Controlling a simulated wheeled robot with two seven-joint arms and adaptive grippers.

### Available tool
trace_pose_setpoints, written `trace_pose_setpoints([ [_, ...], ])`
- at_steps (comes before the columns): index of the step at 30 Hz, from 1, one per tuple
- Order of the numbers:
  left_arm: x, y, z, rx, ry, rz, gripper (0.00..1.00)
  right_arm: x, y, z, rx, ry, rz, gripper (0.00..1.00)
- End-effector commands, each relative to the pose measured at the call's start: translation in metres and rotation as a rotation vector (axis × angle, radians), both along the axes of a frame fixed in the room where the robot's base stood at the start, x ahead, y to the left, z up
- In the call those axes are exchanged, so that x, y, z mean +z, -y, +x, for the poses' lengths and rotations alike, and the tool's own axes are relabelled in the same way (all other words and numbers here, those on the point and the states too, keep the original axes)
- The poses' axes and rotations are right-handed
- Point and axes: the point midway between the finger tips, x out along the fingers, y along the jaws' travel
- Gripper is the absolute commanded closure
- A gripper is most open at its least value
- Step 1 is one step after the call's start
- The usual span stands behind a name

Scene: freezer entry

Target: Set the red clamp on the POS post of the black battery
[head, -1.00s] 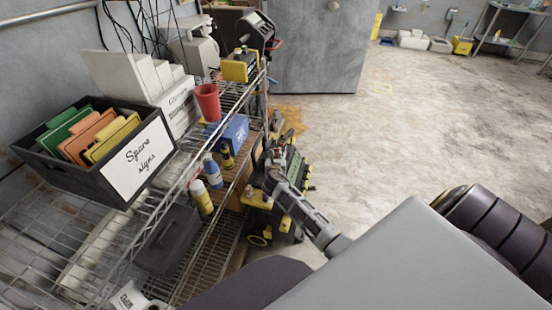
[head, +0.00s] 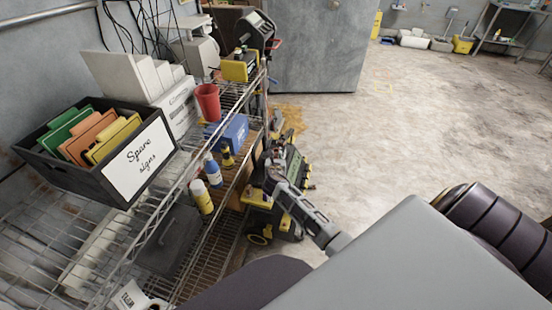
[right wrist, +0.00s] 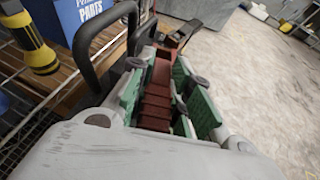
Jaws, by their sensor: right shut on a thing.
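My right gripper (head: 277,163) reaches down over the dark floor machine beside the wire shelf. In the right wrist view its green-padded fingers (right wrist: 168,92) are closed on the red clamp (right wrist: 156,98), which lies lengthwise between them. The clamp's far end reaches past the fingertips. A black loop, like a cable or handle, curves at the left of the fingers in that view. I cannot make out the black battery or its POS post for sure. The clamp's tip against anything below it is unclear. My left gripper is not in view.
The dark machine (head: 287,222) with yellow parts stands on the floor. The wire shelf (head: 172,196) at left holds a red cup (head: 208,102), a blue box (head: 234,130), bottles and a sign box (head: 68,170). A grey partition (head: 318,50) stands behind; the floor at right is clear.

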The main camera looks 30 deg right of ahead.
Motion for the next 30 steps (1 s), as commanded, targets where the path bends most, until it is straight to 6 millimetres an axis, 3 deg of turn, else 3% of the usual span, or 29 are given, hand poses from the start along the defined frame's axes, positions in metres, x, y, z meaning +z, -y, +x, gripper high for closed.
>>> trace_pose_setpoints([
  [11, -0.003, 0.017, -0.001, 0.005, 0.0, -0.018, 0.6, -0.004, 0.0, 0.001, 0.0, 0.002, -0.001, 1.0],
  [30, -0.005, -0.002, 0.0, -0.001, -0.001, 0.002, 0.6, -0.013, 0.0, 0.0, 0.0, 0.002, -0.001, 1.0],
])
